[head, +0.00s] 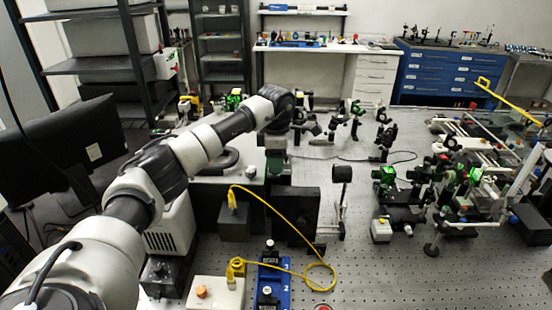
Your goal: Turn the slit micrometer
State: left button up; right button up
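My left arm reaches in from the left over the bench, and its dark wrist bends down near the centre. I cannot pick out the slit micrometer with certainty. My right gripper is not in view.
A blue base with knobs (285,285) and a white box (215,294) sit at the front, with a looped yellow cable (275,208) above. Optics on rails crowd the right. The perforated bench top (370,280) is bare at front right. A monitor (75,150) stands left.

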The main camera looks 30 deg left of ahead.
pick_arm(q)
jog(key=c, duration=0.4)
grip_shut()
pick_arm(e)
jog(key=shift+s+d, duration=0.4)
pick_arm(q)
jog(key=shift+n, duration=0.4)
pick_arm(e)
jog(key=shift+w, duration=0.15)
pick_arm(q)
jog(key=shift+r, duration=0.1)
jog(key=n, duration=0.4)
jog(key=shift+n, duration=0.3)
jog(key=n, duration=0.3)
jog(key=shift+a+n+p, duration=0.1)
jog(key=shift+n+p, duration=0.2)
jog(key=shift+n, duration=0.9)
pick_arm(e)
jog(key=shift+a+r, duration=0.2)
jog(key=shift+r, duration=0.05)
pick_arm(q)
jog(key=shift+r, duration=0.1)
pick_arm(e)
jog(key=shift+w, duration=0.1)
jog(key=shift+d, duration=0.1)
